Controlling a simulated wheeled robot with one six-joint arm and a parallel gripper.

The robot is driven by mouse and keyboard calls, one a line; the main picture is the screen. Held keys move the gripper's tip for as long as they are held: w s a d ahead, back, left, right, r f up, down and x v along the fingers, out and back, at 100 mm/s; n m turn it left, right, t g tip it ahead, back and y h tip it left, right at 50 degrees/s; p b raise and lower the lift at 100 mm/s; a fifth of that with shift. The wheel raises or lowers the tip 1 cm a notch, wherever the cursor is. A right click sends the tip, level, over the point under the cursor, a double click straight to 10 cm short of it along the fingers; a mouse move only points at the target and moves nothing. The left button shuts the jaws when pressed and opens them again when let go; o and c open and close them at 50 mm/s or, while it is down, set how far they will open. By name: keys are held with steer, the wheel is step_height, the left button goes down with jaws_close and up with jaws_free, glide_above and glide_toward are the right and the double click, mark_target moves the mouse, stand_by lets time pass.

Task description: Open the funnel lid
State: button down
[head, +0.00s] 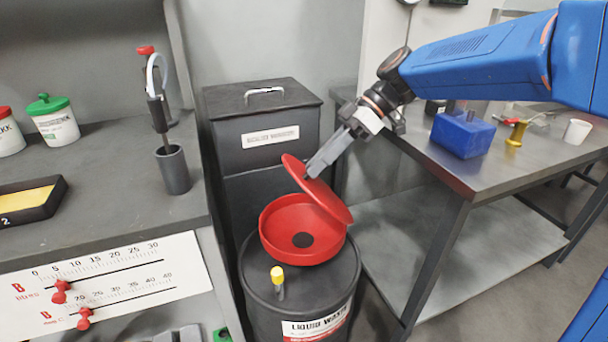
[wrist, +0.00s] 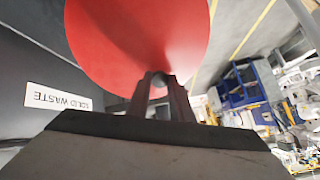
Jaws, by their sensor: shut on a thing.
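The red funnel (head: 302,230) sits on top of the black liquid waste drum (head: 315,290). Its round red lid (head: 325,202) is raised and tilted, leaving the bowl and its dark centre hole visible. My gripper (head: 313,170) reaches down from the upper right and is shut at the lid's upper part. In the wrist view the lid (wrist: 140,40) fills the upper middle, with my fingertips (wrist: 160,80) at its lower edge, closed around a small piece there. The exact grip on that piece is partly hidden by the fingers.
A dark solid waste bin (head: 262,110) stands behind the drum. A yellow-topped peg (head: 277,275) stands on the drum's front. A grey bench (head: 190,130) is at left; a metal table (head: 470,175) with a blue block (head: 462,135) is at right.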

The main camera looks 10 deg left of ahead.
steer(key=w+d+r+g+y, duration=0.1)
steer(key=w+d+g+y, duration=0.1)
steer(key=d, duration=0.3)
steer(key=shift+w+d+r+y, duration=0.35)
steer(key=shift+w+r+y, duration=0.05)
steer(key=shift+w+y, duration=0.35)
steer(key=c, duration=1.6)
jaws_free()
step_height(320, 180, up, 10)
